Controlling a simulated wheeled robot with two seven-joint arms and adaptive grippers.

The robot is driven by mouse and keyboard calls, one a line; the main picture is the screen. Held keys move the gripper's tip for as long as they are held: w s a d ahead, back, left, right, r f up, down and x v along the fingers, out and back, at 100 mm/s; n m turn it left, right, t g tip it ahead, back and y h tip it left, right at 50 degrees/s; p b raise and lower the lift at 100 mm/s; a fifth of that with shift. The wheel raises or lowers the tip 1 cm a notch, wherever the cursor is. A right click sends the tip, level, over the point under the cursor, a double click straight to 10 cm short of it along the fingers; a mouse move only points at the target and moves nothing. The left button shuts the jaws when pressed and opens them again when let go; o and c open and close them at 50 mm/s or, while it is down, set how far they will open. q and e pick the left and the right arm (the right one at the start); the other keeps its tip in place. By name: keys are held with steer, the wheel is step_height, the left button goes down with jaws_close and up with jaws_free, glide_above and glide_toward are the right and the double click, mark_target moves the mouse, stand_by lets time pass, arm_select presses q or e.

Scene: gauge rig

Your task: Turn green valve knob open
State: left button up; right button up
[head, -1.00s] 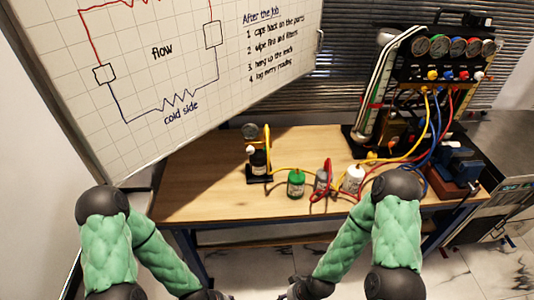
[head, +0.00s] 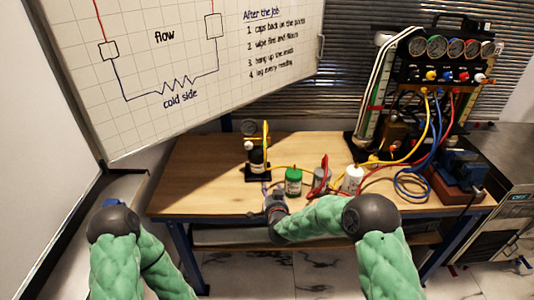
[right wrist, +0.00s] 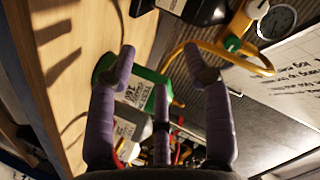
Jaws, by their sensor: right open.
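A small green knob (right wrist: 232,43) shows in the right wrist view on a fitting by the yellow hose, near a round gauge (right wrist: 277,21). In the head view the small gauge stand (head: 257,163) is on the table, and I cannot make out its green knob there. My left gripper is out of view.
A grey bottle (head: 321,175) and a white bottle (head: 353,178) stand right of the green one. Hoses run to the gauge rig (head: 440,75) at the back right. A whiteboard (head: 200,60) overhangs the left. The table (head: 195,185) is clear on its left.

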mark_target(265, 147)
steer(key=w+a+r+m+t+h+b, duration=0.1)
steer(key=w+r+t, duration=0.1)
steer(key=r, duration=0.3)
steer(key=w+a+r+m+t+b, duration=0.1)
steer(key=w+r, duration=0.2)
steer(key=r, duration=0.1)
steer(key=w, duration=0.3)
steer(key=w+b, duration=0.1)
steer(key=w, duration=0.2)
steer(key=w+b, duration=0.1)
steer(key=w, duration=0.3)
steer(key=shift+a, duration=0.25)
steer(key=shift+r, duration=0.1)
jaws_close()
